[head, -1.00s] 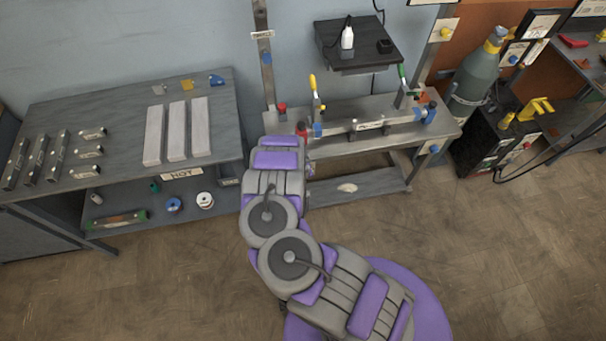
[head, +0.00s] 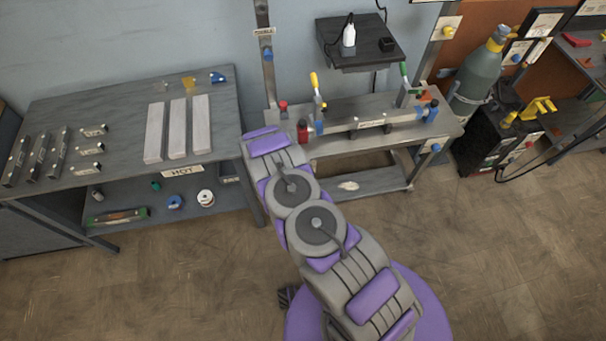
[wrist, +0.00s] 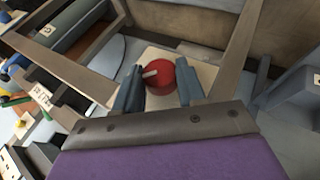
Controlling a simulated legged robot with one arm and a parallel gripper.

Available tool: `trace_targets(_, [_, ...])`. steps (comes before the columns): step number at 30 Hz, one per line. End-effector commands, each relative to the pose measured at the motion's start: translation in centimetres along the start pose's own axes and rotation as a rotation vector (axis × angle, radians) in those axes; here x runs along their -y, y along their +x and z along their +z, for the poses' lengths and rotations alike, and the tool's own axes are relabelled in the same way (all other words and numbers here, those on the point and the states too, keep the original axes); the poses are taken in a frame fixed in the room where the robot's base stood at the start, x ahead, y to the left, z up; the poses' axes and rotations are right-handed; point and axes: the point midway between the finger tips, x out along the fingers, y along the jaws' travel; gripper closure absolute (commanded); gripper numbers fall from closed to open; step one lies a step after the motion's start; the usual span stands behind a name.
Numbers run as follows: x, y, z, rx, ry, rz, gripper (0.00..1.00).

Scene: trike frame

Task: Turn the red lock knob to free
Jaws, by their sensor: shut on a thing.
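The red lock knob (wrist: 160,88) shows in the wrist view, round with a white pointer mark on its face, on a cream plate (wrist: 203,72). The pointer slants slightly in the picture. My gripper (wrist: 158,85) has one blue-grey finger on each side of the knob and is shut on it. In the head view my arm's end hides the gripper and this knob, at the left end of the grey bench frame (head: 345,145).
A labelled fixture (head: 370,124) with yellow and green handles stands on the bench frame. A table marked HOT (head: 85,110) with pale bars is at left. A gas cylinder (head: 476,75) stands at right. The floor in front is open.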

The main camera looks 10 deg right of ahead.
Motion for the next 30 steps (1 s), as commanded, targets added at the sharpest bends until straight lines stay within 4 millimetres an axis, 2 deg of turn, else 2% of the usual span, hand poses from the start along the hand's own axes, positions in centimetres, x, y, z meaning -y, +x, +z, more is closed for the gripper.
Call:
trace_targets(1, [0.51,0.12,0.27,0.002,-0.012,0.011,0.91])
trace_targets(18, [1.11,0.25,0.3,0.0,-0.163,0.378,0.91])
trace_targets(30, [1.33,0.32,0.27,-0.001,-0.221,0.514,0.91])
